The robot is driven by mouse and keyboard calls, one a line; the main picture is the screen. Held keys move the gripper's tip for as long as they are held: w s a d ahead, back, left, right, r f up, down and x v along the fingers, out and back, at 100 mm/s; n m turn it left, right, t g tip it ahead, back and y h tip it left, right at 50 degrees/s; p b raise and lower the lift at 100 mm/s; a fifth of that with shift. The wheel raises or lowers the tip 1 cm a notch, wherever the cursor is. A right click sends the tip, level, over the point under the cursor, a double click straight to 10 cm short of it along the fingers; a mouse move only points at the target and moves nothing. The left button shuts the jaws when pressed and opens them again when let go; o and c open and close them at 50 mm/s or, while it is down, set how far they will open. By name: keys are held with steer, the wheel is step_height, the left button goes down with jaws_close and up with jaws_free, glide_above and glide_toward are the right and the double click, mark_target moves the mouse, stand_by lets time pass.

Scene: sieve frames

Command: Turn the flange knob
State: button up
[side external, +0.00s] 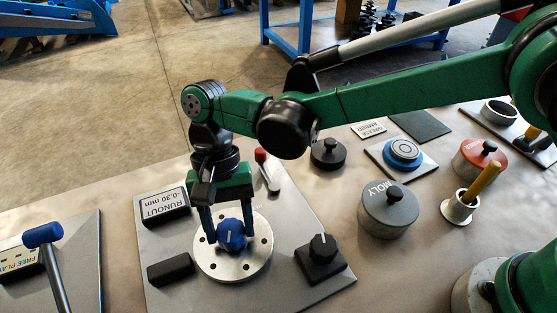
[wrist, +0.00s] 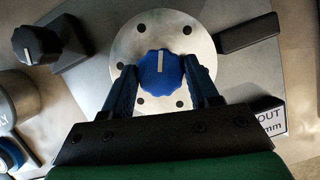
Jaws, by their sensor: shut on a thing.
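The blue flange knob (side external: 231,235) sits at the centre of a round silver flange (side external: 256,268) with several dark holes. In the wrist view the knob (wrist: 160,83) has a scalloped edge, and its white pointer line runs nearly straight up the picture. My gripper (side external: 232,243) comes down from above with one blue finger on each side of the knob. In the wrist view my gripper (wrist: 159,74) is shut on the knob's sides. The flange (wrist: 153,22) lies flat on a grey plate.
A black knob (side external: 322,248) on a square base stands right of the flange. A black block (side external: 171,270) and a RUNOUT display (side external: 165,208) showing -0.30 mm stand to its left. A red-tipped lever (side external: 266,170) is behind. The MOLY canister (side external: 388,211) stands farther right.

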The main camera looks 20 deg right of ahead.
steer(key=n+h, duration=0.1)
steer(key=n, duration=0.2)
steer(key=n+h, duration=0.1)
steer(key=n, duration=0.3)
steer(key=shift+a+h, duration=0.15)
steer(key=shift+h, duration=0.25)
steer(key=n+t+h, duration=0.1)
steer(key=n, duration=0.3)
steer(key=n+t+h, duration=0.1)
steer(key=n, duration=0.2)
steer(key=shift+a+n, duration=0.1)
steer(key=shift+n, duration=0.2)
steer(key=n+t, duration=0.1)
steer(key=n, duration=0.2)
steer(key=shift+s+n+h, duration=0.15)
steer(key=shift+n+h, duration=0.15)
steer(key=n+t, duration=0.1)
steer(key=n, duration=0.2)
steer(key=shift+n+t, duration=0.4)
steer(key=n+t, duration=0.1)
steer(key=n, duration=0.2)
steer(key=n+t+y, duration=0.1)
steer(key=n, duration=0.2)
steer(key=shift+s+n, duration=0.2)
steer(key=shift+n, duration=0.2)
